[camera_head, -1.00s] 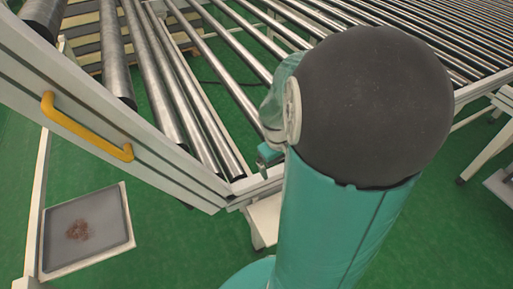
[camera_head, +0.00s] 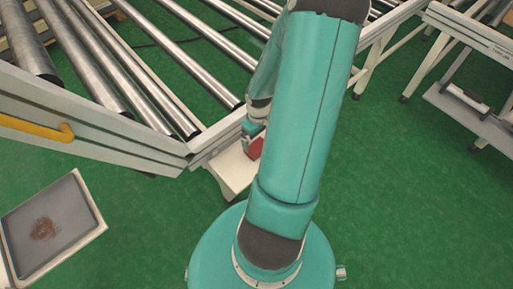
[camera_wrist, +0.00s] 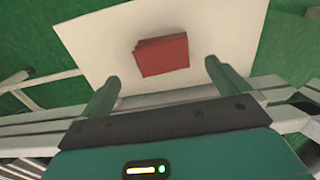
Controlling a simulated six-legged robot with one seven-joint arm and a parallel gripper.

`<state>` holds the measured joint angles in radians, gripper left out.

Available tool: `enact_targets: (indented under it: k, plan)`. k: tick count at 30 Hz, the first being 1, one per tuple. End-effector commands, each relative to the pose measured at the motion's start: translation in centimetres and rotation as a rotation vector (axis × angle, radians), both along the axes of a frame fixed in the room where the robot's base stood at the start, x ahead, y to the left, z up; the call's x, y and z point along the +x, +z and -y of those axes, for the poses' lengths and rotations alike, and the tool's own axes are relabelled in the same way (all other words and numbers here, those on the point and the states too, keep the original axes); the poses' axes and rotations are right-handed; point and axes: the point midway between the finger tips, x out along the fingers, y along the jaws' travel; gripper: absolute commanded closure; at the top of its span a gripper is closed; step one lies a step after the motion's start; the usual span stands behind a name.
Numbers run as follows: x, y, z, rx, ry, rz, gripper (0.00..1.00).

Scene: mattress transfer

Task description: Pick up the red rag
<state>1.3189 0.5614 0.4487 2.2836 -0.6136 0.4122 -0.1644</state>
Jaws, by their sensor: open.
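The red rag (camera_wrist: 162,56) is a folded, flat rectangle lying on a white surface (camera_wrist: 90,45) in the wrist view. In the head view only part of the rag (camera_head: 255,148) shows beside my arm, on a small white stand (camera_head: 232,174). My gripper (camera_wrist: 160,72) is open, with one finger on each side of the rag's near edge in the picture. The fingers look empty, and the rag lies just beyond and between them. In the head view my gripper (camera_head: 250,128) is mostly hidden behind my arm, close to the rag.
A roller conveyor (camera_head: 170,155) with a white frame stands right behind the stand. A grey tray (camera_head: 75,215) with a brownish pile is at the lower left. A white bench (camera_head: 470,105) stands at the right. Green floor is clear at the lower right.

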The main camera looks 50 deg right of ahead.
Motion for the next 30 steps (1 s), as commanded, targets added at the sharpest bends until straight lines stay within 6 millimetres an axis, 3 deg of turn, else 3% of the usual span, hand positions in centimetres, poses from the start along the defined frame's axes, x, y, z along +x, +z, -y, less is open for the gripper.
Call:
enact_targets:
  k: [8, 15, 24, 30]
  plan:
    - [0.3, -2.2, -0.2, 0.001, 0.002, 0.000, 0.00]
    - [0.7, -5.6, -0.4, 0.001, 0.002, -0.002, 0.00]
    - [0.7, -6.2, -0.3, -0.001, -0.001, 0.001, 0.00]
    - [0.7, -6.1, -0.3, -0.001, -0.001, 0.001, 0.37]
